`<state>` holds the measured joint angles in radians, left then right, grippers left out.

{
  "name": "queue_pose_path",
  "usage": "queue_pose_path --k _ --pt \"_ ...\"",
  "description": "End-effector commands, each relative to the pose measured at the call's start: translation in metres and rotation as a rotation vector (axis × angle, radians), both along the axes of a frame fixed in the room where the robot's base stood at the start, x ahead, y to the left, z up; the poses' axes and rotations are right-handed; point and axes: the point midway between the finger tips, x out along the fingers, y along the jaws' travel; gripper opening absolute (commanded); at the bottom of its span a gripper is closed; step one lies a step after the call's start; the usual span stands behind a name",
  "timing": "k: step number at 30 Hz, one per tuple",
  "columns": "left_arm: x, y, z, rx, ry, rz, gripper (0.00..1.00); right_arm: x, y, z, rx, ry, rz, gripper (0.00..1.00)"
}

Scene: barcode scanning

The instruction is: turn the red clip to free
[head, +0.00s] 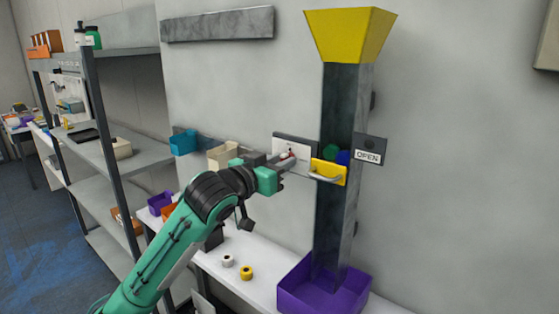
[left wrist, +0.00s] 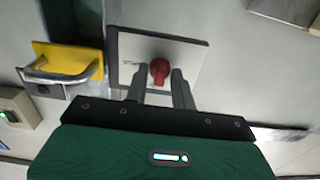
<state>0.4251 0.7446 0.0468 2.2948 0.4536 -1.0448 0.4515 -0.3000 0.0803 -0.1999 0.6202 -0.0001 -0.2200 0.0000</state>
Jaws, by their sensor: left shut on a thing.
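The red clip (left wrist: 159,71) sits on a pale plate (left wrist: 190,54) on the wall in the left wrist view. In the head view the plate (head: 282,143) is left of the dark chute, and the clip is mostly hidden by my gripper. My left gripper (left wrist: 160,85) is shut on the red clip, with one finger on each side of it. It also shows in the head view (head: 287,161). My right gripper is not in view.
A yellow gate with a metal handle (head: 328,173) crosses the dark chute (head: 336,225), right of my gripper. A yellow funnel (head: 348,32) tops the chute. An "OPEN" sign (head: 368,156) is at its right. A purple bin (head: 325,290) stands below. Shelves (head: 125,150) are at left.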

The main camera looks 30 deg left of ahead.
Motion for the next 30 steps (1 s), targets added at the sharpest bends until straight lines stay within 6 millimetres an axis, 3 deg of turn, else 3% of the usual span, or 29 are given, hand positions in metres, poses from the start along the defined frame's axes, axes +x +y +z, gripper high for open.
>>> queue_pose_path --k 16,17,18,30 --pt "-0.0001 0.0001 0.0001 -0.026 0.001 0.0 0.03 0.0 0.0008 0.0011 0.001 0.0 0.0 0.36" --pt "-0.0001 0.0001 0.0001 -0.026 0.001 0.0 0.27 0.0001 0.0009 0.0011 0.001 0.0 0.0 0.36" --pt "-0.0001 0.0001 0.0002 -0.026 0.001 0.0 0.33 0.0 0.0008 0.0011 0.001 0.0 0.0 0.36" --pt "-0.0085 0.001 -0.0013 -0.025 0.0 0.0 0.33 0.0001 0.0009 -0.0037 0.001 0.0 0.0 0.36"
